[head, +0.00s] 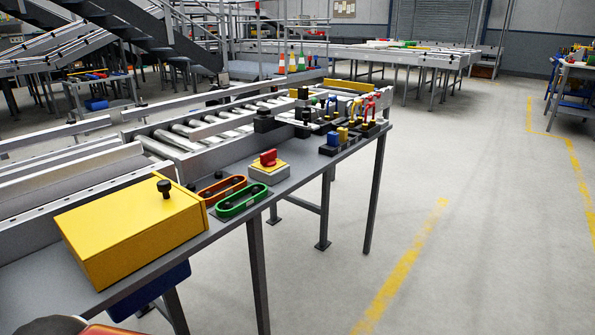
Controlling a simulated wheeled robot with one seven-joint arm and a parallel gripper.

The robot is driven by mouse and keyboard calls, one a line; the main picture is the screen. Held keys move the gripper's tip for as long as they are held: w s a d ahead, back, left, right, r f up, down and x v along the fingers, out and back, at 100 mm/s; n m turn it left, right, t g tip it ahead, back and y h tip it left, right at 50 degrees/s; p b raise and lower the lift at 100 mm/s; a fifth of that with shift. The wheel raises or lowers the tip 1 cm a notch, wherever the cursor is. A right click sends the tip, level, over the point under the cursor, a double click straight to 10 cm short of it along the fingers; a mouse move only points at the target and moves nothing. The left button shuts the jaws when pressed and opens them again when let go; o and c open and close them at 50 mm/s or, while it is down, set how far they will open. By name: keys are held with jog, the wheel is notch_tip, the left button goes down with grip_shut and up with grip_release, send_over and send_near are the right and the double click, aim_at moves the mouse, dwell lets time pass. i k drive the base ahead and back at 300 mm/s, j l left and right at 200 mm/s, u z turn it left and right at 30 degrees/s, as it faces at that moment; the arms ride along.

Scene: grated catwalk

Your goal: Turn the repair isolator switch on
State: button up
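A rotary switch, apparently the repair isolator, sits on the grey bench top beyond the green tray. It has a red knob (268,157) on a square yellow and pale grey base (269,172). The knob's handle is raised above the plate. Its exact turned position and any on or off marking are too small to read. My gripper is not in view.
A yellow box (130,235) with a black knob (164,188) stands nearer on the bench. Orange (221,189) and green (242,199) oblong trays lie between it and the switch. Tools in racks (345,135) stand beyond. A roller conveyor (200,130) runs behind. The right floor is clear.

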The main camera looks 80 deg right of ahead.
aim_at(267, 159)
jog(key=z, duration=0.45)
jog(key=l+z, duration=0.1)
jog(key=z, duration=1.3)
jog(key=l+z, duration=0.1)
jog(key=z, duration=0.4)
jog(key=i+j, duration=0.05)
